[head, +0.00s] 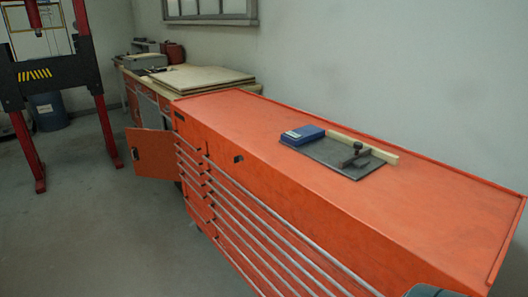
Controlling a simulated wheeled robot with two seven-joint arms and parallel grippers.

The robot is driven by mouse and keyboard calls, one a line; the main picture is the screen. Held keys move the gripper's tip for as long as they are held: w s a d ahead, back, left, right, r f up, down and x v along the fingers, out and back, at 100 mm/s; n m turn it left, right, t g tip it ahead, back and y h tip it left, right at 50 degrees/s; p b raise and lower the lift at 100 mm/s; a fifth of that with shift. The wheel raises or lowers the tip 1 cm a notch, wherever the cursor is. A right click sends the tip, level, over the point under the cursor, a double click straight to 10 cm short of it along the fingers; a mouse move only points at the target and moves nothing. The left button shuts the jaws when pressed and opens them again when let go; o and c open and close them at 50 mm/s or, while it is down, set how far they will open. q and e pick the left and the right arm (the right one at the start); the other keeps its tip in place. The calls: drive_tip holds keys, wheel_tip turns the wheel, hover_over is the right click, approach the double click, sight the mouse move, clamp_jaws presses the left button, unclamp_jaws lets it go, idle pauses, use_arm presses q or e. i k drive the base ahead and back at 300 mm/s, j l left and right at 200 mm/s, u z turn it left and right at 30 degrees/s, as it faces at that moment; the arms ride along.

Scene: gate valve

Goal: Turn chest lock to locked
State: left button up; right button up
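The orange-red tool chest (300,130) runs from the middle of the head view to the lower right. A small dark fitting (238,158) on the upper front face, above the long drawers, looks like its lock. It is too small to tell which way it is turned. Neither of my grippers can be made out in this view. A dark rounded shape (430,291) is cut off at the bottom right edge, and I cannot tell what it is.
A blue box (303,135), a dark plate (335,160) with a dark tool, and a pale wooden strip (365,147) lie on the chest top. An orange cabinet door (152,153) hangs open at left. A red-framed press (90,60) stands farther left. The floor in front is clear.

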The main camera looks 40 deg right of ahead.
sight(236, 160)
drive_tip(key=i+z, duration=0.2)
drive_tip(key=z, duration=0.2)
drive_tip(key=i+z, duration=0.2)
drive_tip(key=z, duration=0.2)
drive_tip(key=i+z, duration=0.15)
drive_tip(key=z, duration=0.25)
drive_tip(key=i+j+z, duration=0.15)
drive_tip(key=z, duration=0.25)
drive_tip(key=i+z, duration=0.2)
drive_tip(key=z, duration=0.2)
drive_tip(key=i+j+z, duration=0.2)
drive_tip(key=z, duration=0.25)
